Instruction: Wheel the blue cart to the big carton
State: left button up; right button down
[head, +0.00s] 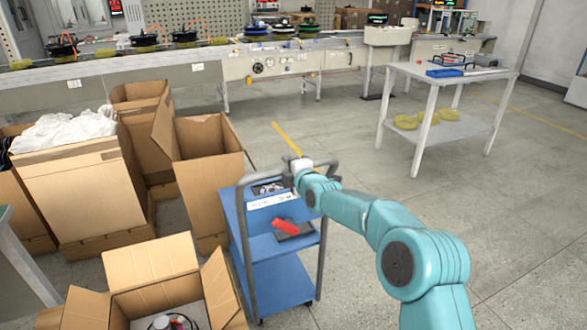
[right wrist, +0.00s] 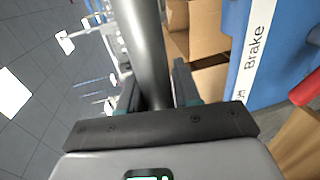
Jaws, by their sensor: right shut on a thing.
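In the right wrist view the grey handle tube (right wrist: 145,45) runs between the fingers. A big carton (head: 70,190) with white plastic in its top stands at the left. An open carton (head: 208,180) stands just left of the cart, and another open carton (head: 150,265) lies nearer, at its lower left. My left gripper is not in view.
A long workbench (head: 285,62) runs along the back. The floor right of the cart is clear.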

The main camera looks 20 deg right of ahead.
jog(key=shift+w+r, duration=0.1)
jog(key=shift+w, duration=0.3)
jog(key=c, duration=0.9)
grip_release()
jog(key=b+v, duration=0.1)
jog(key=v, duration=1.5)
jog(key=shift+s, duration=0.1)
